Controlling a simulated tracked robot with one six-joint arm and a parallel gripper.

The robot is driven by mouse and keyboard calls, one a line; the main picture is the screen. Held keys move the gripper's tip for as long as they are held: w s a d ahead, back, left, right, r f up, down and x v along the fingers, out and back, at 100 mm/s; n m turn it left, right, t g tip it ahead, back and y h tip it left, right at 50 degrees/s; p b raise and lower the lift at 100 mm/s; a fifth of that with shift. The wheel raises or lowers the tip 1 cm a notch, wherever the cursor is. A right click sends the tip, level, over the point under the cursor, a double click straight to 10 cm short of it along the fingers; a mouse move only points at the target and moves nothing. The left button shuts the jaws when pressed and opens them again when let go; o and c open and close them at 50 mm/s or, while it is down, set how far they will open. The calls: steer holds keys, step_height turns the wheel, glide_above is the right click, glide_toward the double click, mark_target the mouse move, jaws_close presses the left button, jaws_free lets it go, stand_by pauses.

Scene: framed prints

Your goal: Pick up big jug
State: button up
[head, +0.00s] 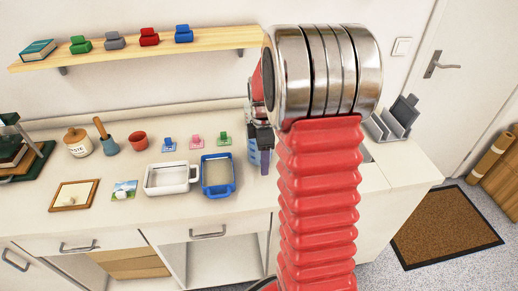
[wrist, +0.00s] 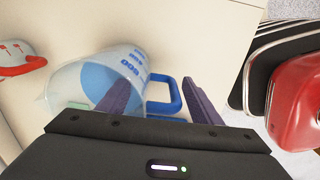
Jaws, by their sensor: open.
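The big jug (wrist: 118,68) is clear with blue measuring marks and a blue handle (wrist: 172,98). In the wrist view it is at centre left, seen from above. My gripper (wrist: 162,98) is open and empty, its two dark purple fingers apart. The handle shows between the fingers; the left finger overlaps the jug's body in the picture. Contact cannot be told. In the head view, part of the jug (head: 254,158) shows below my gripper (head: 263,150), on the counter; my red arm hides the rest.
A smaller jug with a red handle (wrist: 18,62) is left of the big jug. White (head: 168,180) and blue (head: 218,178) trays lie on the counter left of my arm.

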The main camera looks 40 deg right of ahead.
steer(key=shift+f, duration=0.55)
steer(key=shift+c, duration=0.2)
steer(key=shift+r, duration=0.1)
jaws_close()
stand_by(0.4)
